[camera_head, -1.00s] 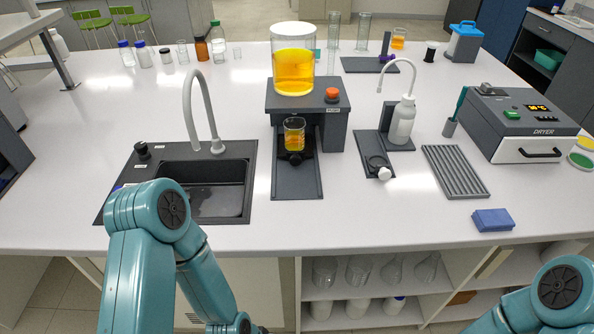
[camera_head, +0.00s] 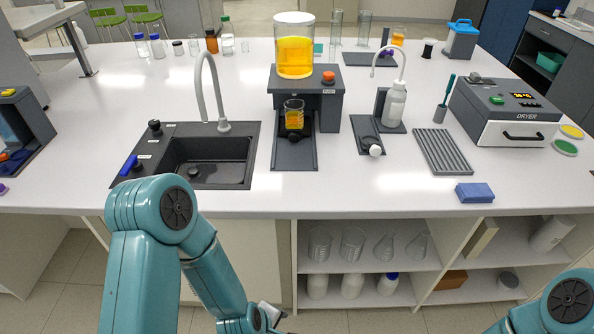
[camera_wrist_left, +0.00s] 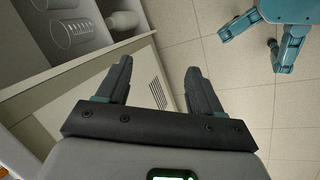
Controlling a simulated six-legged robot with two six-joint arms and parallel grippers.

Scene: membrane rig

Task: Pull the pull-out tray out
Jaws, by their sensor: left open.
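The membrane rig (camera_head: 330,100) is a dark grey box on the white counter, with a tall clear vessel of yellow liquid (camera_head: 294,57) and an orange knob on top. A dark flat tray-like base (camera_head: 294,160) extends from its front, with a small beaker of yellow liquid (camera_head: 294,116) standing on it. I cannot tell how far any pull-out part is out. My left gripper (camera_wrist_left: 160,66) is open and empty; in the head view its arm reaches down below the counter's front edge, well apart from the rig. Only part of my right arm shows; its gripper is outside the views.
A sink with a tall tap (camera_head: 208,160) is left of the rig. Right of it are a wash bottle (camera_head: 394,104), a ribbed rack (camera_head: 443,152), a blue block (camera_head: 474,193) and a dryer (camera_head: 507,112). Shelves with glassware (camera_head: 353,243) are under the counter. The front counter strip is mostly clear.

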